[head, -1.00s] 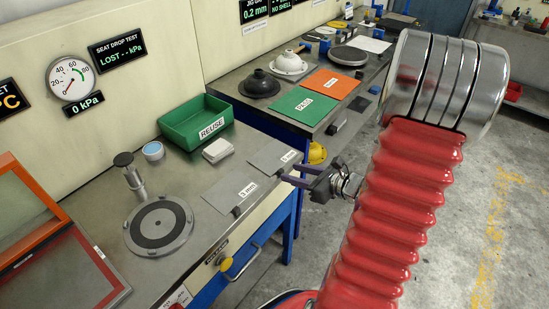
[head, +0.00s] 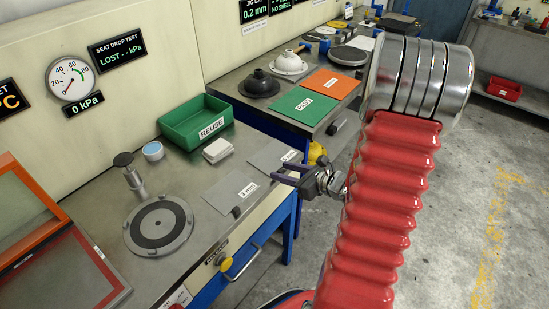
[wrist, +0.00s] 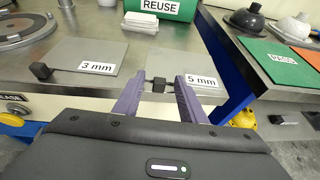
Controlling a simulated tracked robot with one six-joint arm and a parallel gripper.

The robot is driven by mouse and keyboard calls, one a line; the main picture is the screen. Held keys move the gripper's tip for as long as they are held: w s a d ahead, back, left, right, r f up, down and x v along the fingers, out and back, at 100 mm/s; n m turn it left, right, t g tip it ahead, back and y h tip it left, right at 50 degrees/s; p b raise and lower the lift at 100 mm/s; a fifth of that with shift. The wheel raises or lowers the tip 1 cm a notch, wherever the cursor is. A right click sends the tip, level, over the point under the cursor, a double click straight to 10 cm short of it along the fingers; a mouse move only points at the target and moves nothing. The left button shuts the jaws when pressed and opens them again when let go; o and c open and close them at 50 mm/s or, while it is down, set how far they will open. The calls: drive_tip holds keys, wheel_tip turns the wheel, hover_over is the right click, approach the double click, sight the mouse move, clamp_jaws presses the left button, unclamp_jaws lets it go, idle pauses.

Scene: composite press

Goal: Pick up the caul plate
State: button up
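Two thin grey plates, either of which may be the caul plate, lie flat on the metal bench. The plate marked 5 mm (wrist: 210,66) is straight ahead in the wrist view and partly behind my gripper in the head view (head: 268,157). The plate marked 3 mm (wrist: 92,53) lies to its left, also in the head view (head: 226,197). Each has a small black block at its front edge. My gripper (wrist: 159,77) is open, and the 5 mm plate's block (wrist: 159,86) shows between its purple fingers. I cannot tell whether they touch it. The head view shows my gripper (head: 281,172) at the bench's front edge.
A green REUSE bin (head: 194,121) and a small white block (head: 217,150) stand behind the plates. A round grey disc (head: 158,228) lies at left. A second bench behind holds a green panel (head: 302,106), an orange panel (head: 331,84) and a black dome (head: 258,84).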

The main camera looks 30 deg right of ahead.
clamp_jaws()
drive_tip(key=shift+r, duration=0.1)
idle(0.5)
wheel_tip(320, 180, up, 10)
idle(0.7)
idle(0.4)
